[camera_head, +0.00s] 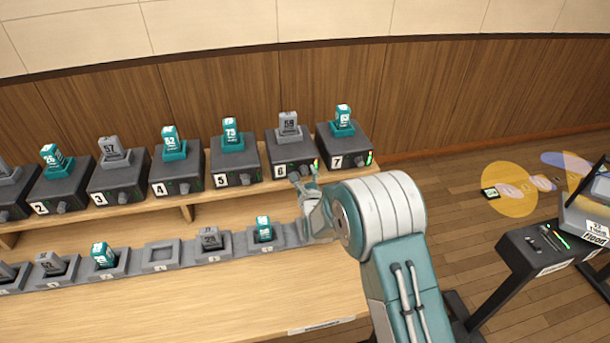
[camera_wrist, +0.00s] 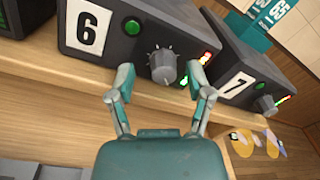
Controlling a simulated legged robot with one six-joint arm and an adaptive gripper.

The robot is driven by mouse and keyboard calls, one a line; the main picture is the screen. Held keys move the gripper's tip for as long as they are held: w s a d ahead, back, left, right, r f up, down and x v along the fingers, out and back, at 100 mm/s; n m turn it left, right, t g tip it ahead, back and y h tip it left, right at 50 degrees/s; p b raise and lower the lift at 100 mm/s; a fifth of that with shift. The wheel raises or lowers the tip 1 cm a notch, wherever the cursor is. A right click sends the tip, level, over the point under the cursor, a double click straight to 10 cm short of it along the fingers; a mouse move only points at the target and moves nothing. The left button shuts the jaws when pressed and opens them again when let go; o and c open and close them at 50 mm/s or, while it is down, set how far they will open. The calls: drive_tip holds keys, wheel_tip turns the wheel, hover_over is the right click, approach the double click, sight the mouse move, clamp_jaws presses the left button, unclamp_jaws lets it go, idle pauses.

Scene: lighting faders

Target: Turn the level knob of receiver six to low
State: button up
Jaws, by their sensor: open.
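Receiver six (camera_head: 289,152) is a dark box on the shelf with a white "6" label and a grey pack standing on top. In the wrist view the receiver (camera_wrist: 130,28) shows a green button, a lit level bar and its grey level knob (camera_wrist: 163,67) with tick marks around it. My gripper (camera_wrist: 157,88) is open, with one finger on each side below the knob. The knob is between and just beyond the fingertips, and I see no grip on it. In the head view my gripper (camera_head: 306,176) is in front of receiver six and partly hides its front.
Receiver seven (camera_head: 343,146) stands close on the right and receiver five (camera_head: 235,158) on the left. A lower row of charging slots (camera_head: 160,254) holds several packs on the wooden table (camera_head: 180,312). A black stand (camera_head: 540,255) is at the right.

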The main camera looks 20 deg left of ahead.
drive_tip(key=shift+d, duration=0.15)
clamp_jaws()
